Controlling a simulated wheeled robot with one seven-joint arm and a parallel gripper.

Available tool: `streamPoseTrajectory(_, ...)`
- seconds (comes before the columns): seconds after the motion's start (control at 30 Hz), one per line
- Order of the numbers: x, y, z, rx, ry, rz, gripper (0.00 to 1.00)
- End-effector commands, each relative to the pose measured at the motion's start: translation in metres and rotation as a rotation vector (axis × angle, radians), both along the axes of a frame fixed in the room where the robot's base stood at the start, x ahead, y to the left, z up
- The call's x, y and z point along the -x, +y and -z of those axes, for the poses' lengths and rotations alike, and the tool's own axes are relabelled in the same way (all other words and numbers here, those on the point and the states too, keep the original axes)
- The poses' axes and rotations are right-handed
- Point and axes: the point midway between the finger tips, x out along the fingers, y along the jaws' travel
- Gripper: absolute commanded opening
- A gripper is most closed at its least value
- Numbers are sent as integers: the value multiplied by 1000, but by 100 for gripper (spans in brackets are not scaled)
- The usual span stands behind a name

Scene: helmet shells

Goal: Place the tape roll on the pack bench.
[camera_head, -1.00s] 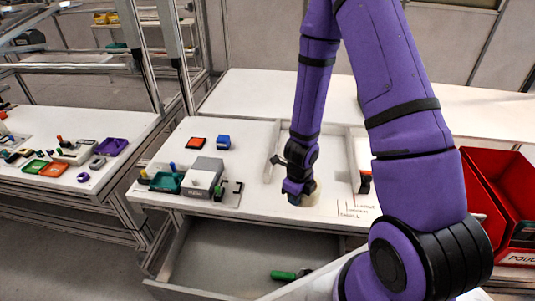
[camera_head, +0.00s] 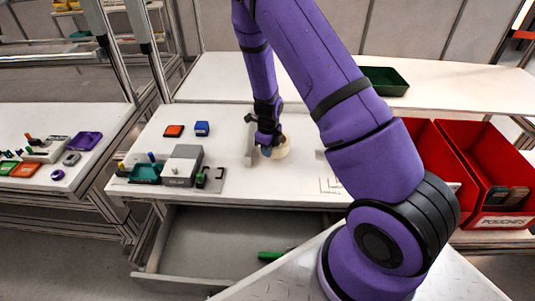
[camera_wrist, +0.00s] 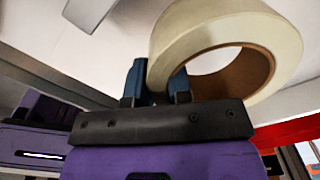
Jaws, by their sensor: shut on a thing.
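The tape roll (camera_wrist: 230,25), cream outside with a brown core, is gripped by its wall in the wrist view. My gripper (camera_wrist: 158,82) is shut on it with its blue fingers, and the roll leans out to the right. In the head view the tape roll (camera_head: 283,148) shows beside my gripper (camera_head: 266,151), over the white bench (camera_head: 240,188) with the open drawer. It appears raised, but its exact height is unclear. I cannot tell from the pictures which bench is called the pack bench.
A grey box (camera_head: 182,167), a teal tray (camera_head: 147,172), an orange block (camera_head: 174,130) and a blue block (camera_head: 202,128) sit left. A grey divider (camera_head: 250,148) stands close beside my gripper. Red bins (camera_head: 498,190) are right. A green tray (camera_head: 385,80) sits on the rear surface.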

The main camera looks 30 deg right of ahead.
Motion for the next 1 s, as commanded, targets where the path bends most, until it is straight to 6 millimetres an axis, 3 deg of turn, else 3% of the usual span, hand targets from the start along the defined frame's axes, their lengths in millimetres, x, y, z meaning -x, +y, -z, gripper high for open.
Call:
streamPoseTrajectory(0.27, -17, -6, 2, 2, -1, -2, 0)
streamPoseTrajectory(0.5, -15, -6, 35, 0, 1, 1, 0)
streamPoseTrajectory(0.87, -15, -6, 39, 0, 0, -1, 0)
streamPoseTrajectory(0.9, -15, -5, 39, 0, 0, -1, 24)
streamPoseTrajectory(1.0, -15, -5, 39, 0, 0, -1, 45)
